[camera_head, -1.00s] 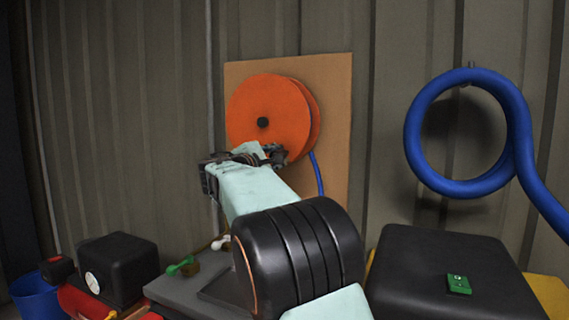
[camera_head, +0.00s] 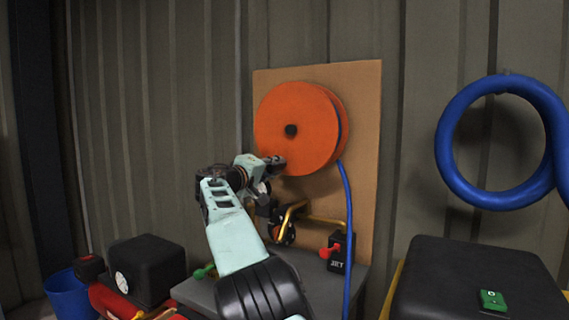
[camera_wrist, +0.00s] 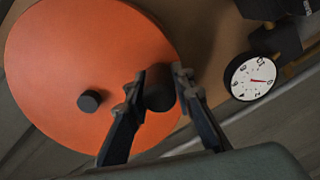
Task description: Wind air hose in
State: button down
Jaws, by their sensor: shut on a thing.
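An orange hose reel (camera_head: 295,115) with a black hub (camera_head: 290,130) is mounted on a brown board (camera_head: 365,110) on the wall. The blue air hose (camera_head: 347,215) hangs from the reel's right side, past the bench. My gripper (camera_head: 275,163) is at the lower left part of the reel's face. In the wrist view, my gripper (camera_wrist: 158,84) is shut on a black crank knob (camera_wrist: 159,94), off-centre on the orange disc (camera_wrist: 60,60). The black hub (camera_wrist: 90,101) stands to its left. In the head view my fingers hide the knob.
A dial gauge (camera_wrist: 250,77) with brass piping (camera_head: 292,215) sits close below the reel. A black box with a red tap (camera_head: 337,252) stands beside it. A thick blue coil (camera_head: 450,150) hangs at right above a black case (camera_head: 470,285). A blue bucket (camera_head: 65,290) is at left.

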aim_at(271, 155)
jog(key=shift+w+a+r+m+p, duration=0.45)
jog(key=shift+a+m+p, duration=0.15)
jog(key=shift+p, duration=0.5)
jog(key=shift+w+a+r+m+p, duration=0.45)
jog(key=shift+a+m+p, duration=0.15)
jog(key=shift+p, duration=0.5)
jog(key=shift+w+a+r+m+p, duration=0.35)
jog(key=shift+a+r+m+p, duration=0.25)
jog(key=shift+p, duration=0.5)
jog(key=shift+a+f, duration=0.15)
jog(key=c, duration=1.7)
grip_release()
jog(key=shift+o, duration=0.2)
jog(key=shift+s+a+f, duration=0.1)
jog(key=v, duration=1.1)
jog(key=shift+s, duration=0.3)
jog(key=shift+a, duration=0.1)
